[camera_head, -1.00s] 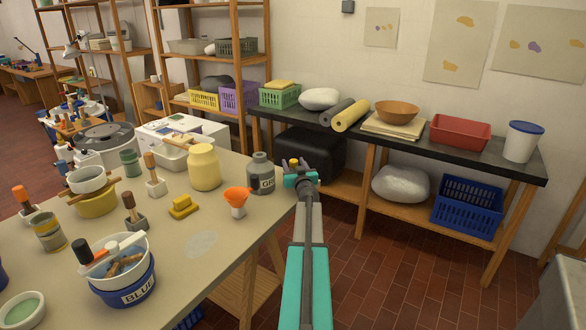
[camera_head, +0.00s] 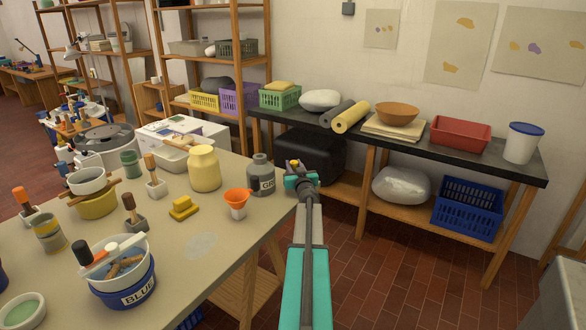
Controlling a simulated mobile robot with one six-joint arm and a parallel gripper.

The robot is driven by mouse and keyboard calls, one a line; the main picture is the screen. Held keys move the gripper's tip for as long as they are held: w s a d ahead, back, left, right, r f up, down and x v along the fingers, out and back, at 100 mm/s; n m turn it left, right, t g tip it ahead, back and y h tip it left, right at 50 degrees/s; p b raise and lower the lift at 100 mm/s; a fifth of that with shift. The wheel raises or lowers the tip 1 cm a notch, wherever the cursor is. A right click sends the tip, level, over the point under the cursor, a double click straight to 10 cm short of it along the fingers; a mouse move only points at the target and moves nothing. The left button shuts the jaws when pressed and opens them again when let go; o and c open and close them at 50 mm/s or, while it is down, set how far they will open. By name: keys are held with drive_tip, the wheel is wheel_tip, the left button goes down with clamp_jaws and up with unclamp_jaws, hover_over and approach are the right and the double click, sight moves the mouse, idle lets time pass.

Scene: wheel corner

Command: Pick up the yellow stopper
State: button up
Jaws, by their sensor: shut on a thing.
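The yellow stopper (camera_head: 294,162) shows as a small yellow spot at the tip of my gripper (camera_head: 297,179). My gripper is shut on it and holds it just right of the grey bottle (camera_head: 261,175), near the right edge of the table. Most of the stopper is hidden by the jaws and wrist. The grey bottle stands upright on the table, apart from my gripper.
A dark-topped bench (camera_head: 340,133) stands behind. Tiled floor (camera_head: 390,270) is clear to the right.

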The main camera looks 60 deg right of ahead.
sight(294, 162)
drive_tip(key=shift+r, duration=0.45)
wheel_tip(294, 162, up, 3)
drive_tip(key=shift+p, duration=0.85)
drive_tip(key=r+v, duration=0.1)
drive_tip(key=v, duration=1.5)
drive_tip(key=shift+p, duration=0.4)
drive_tip(key=shift+s+r, duration=0.1)
drive_tip(key=shift+s, duration=0.05)
